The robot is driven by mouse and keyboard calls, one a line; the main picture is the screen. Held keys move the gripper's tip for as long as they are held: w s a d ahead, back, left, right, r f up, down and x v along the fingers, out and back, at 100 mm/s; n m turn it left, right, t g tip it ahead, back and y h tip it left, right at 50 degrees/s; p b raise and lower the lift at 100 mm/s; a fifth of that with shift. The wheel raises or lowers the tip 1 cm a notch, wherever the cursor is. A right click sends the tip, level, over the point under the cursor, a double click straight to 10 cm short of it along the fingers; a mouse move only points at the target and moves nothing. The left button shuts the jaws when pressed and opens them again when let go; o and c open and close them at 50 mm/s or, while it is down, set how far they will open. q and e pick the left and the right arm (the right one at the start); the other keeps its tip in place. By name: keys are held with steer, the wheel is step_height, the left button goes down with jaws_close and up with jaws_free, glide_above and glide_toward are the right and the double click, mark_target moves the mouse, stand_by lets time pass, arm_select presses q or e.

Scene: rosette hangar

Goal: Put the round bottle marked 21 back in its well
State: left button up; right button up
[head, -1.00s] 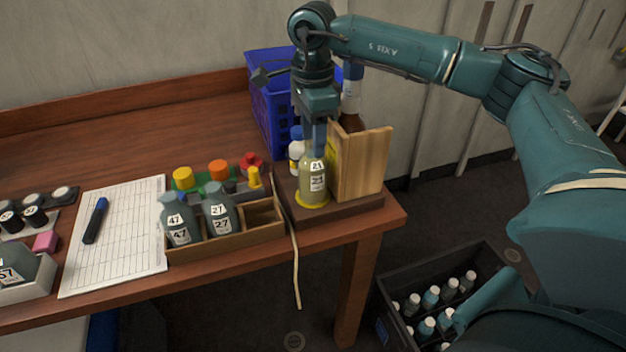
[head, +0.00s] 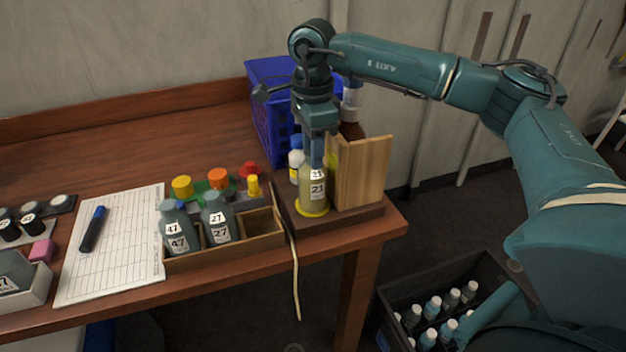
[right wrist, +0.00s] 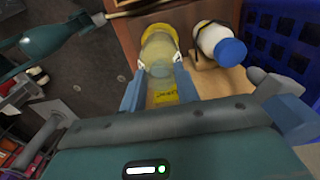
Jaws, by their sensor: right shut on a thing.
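The round bottle marked 21 (head: 314,187) is pale yellow-green and stands upright on a yellow ring on the dark wooden base at the table's right end. My right gripper (head: 317,152) comes down from above and is shut on its upper part. In the right wrist view the bottle (right wrist: 159,55) sits between the two blue fingers (right wrist: 158,88). The wooden rack (head: 225,248) left of it holds grey-green bottles marked 47 (head: 177,237) and 27 (head: 219,225). Its right compartment (head: 261,222) is empty. My left gripper is not in view.
An upright wooden board (head: 365,173) stands right beside the bottle, with a brown bottle (head: 351,126) behind it. A white bottle with a blue cap (head: 296,165) and a blue crate (head: 265,110) stand behind. A pale cord (head: 295,270) hangs over the table edge.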

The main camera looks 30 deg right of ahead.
steer(key=shift+c, duration=0.2)
steer(key=shift+r, duration=0.15)
